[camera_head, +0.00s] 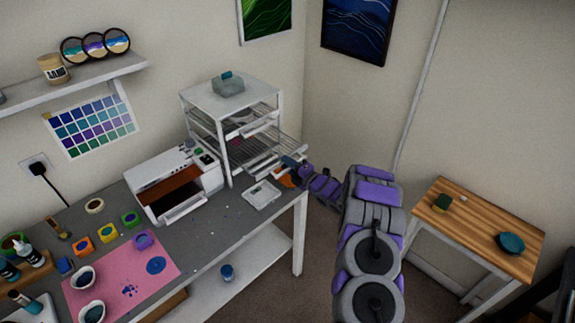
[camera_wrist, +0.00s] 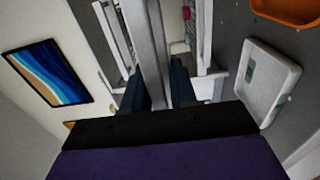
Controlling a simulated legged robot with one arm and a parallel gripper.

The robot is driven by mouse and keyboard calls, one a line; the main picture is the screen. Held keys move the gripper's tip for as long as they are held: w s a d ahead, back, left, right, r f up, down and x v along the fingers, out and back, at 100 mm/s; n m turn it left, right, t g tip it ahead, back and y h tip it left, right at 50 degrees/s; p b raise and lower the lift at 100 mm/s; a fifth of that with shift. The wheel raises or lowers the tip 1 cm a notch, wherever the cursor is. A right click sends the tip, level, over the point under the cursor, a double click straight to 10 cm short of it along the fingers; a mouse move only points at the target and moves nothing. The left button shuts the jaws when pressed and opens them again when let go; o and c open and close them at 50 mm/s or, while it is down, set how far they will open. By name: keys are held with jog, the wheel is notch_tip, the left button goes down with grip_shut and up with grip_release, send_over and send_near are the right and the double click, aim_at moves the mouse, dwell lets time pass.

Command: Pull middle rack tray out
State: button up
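A white rack (camera_head: 222,128) stands on the grey workbench against the back wall, with wire trays inside. A lower wire tray (camera_head: 262,158), which looks like the middle one, sticks out of the rack's right side toward my gripper (camera_head: 293,168). In the wrist view, the two dark fingers of my gripper (camera_wrist: 159,88) stand on either side of a white bar (camera_wrist: 152,45), which fills the gap between them. The bar looks like the tray's front edge. The exact contact is small and partly hidden.
A white printer-like machine (camera_head: 172,182) stands left of the rack. A small white tray (camera_head: 262,195) lies on the bench in front of it; it also shows in the wrist view (camera_wrist: 266,82). An orange item (camera_head: 284,178) is near my gripper. A wooden table (camera_head: 480,220) stands right.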

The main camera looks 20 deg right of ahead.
jog(key=shift+o, duration=1.2)
jog(key=shift+f, duration=0.1)
jog(key=shift+d, duration=0.1)
jog(key=v, duration=1.7)
jog(key=shift+s, duration=0.15)
